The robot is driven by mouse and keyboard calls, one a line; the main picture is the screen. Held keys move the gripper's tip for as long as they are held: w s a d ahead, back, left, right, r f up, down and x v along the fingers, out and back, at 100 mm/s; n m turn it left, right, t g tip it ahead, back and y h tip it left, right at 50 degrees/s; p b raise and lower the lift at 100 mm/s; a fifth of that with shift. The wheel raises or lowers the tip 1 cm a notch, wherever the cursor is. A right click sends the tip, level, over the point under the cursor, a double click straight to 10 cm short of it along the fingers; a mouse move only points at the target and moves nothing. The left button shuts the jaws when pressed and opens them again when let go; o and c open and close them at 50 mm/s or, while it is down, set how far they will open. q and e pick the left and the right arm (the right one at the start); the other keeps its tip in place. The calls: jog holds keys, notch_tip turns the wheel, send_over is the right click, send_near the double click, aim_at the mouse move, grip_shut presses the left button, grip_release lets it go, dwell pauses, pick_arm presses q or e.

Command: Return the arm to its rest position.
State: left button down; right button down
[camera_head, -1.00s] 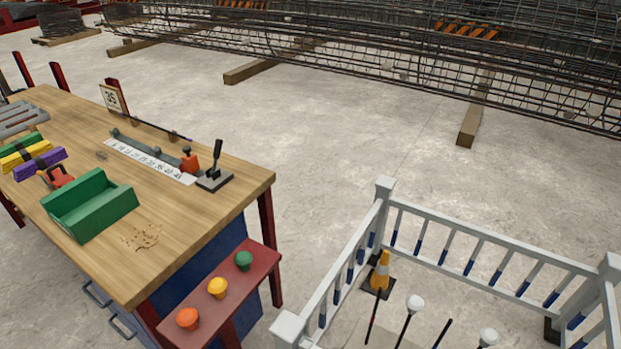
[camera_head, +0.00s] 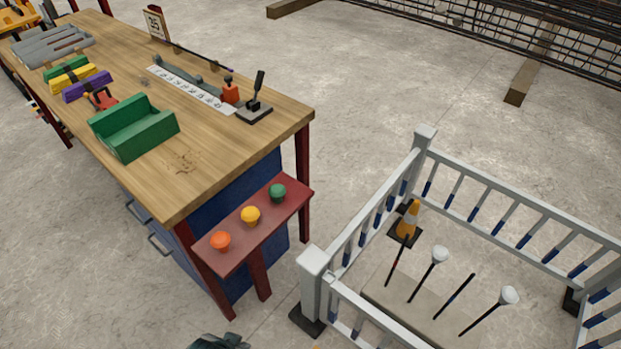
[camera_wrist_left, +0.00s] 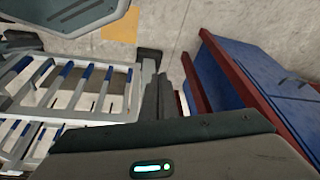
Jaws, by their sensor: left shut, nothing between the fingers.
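My left gripper (camera_wrist_left: 160,98) shows in the left wrist view, with its dark fingers together and nothing between them. It points toward the floor gap between the white railing (camera_wrist_left: 75,115) on the left and the blue cabinet with dark red legs (camera_wrist_left: 245,85) on the right. No contact with either shows. In the head view only a small dark part, likely of my arm, shows at the bottom edge; the gripper itself cannot be made out there. My right gripper is in neither view.
The workbench (camera_head: 225,135) stands at left with a green tray (camera_head: 135,135). A red shelf (camera_head: 240,235) holds orange, yellow and green knobs. The white railing (camera_head: 365,235) encloses a cone (camera_head: 408,222) and several rods. Open floor lies behind; a rebar cage (camera_head: 500,25) is at the back.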

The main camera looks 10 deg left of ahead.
pick_arm(q)
jog(key=s+f, duration=0.4)
jog(key=f, duration=0.9)
jog(key=s+d+f+t+h, duration=0.1)
jog(key=s+f, duration=0.3)
jog(key=f, duration=1)
jog(key=shift+d+f+m, duration=0.25)
jog(key=shift+d+m, duration=0.05)
jog(key=shift+s+a, duration=0.1)
jog(key=shift+s, duration=0.05)
